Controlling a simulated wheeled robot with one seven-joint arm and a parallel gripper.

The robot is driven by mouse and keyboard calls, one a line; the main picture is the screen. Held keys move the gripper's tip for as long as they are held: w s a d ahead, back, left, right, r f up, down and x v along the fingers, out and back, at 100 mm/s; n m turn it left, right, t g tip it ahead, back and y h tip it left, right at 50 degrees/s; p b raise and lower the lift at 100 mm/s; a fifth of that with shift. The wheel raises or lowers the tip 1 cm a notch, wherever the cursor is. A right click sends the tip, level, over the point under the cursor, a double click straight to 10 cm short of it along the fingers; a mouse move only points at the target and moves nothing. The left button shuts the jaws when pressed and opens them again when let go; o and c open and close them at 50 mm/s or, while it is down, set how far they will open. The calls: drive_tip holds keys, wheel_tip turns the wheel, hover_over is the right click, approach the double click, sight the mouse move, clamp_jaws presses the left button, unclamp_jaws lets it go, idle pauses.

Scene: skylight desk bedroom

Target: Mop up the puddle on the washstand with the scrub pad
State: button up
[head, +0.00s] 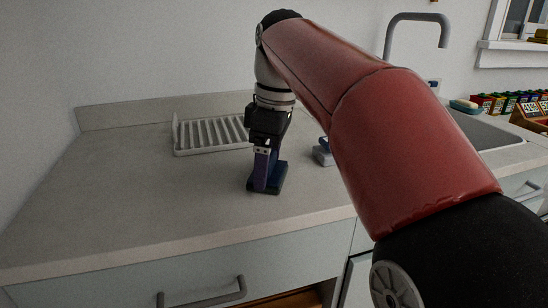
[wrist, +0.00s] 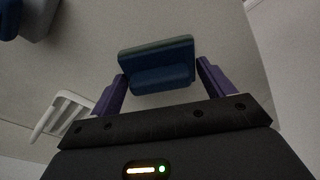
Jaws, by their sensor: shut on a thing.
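The scrub pad (head: 279,182) is a dark blue block with a green layer along its underside. My gripper (head: 266,168) points down over the grey washstand top (head: 130,190) and is shut on the pad, its purple fingers on either side. In the wrist view the pad (wrist: 157,66) sits between the two fingertips (wrist: 161,72). The pad is at or just above the counter surface; I cannot tell whether it touches. I cannot make out a puddle in either view; my arm hides part of the counter on the right.
A white slatted rack (head: 212,134) stands behind and left of my gripper. A grey and blue object (head: 323,152) sits to the right, partly behind my arm. A sink (head: 488,134) with a grey tap (head: 418,17) lies farther right. The left counter looks clear.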

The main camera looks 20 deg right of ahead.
sight(284, 167)
drive_tip(key=shift+a, duration=0.35)
drive_tip(key=shift+d, duration=0.1)
drive_tip(key=shift+d, duration=0.95)
drive_tip(key=shift+d, duration=1)
drive_tip(key=shift+a, duration=0.1)
drive_tip(key=shift+a, duration=0.95)
drive_tip(key=shift+r, duration=0.15)
wheel_tip(284, 167, up, 8)
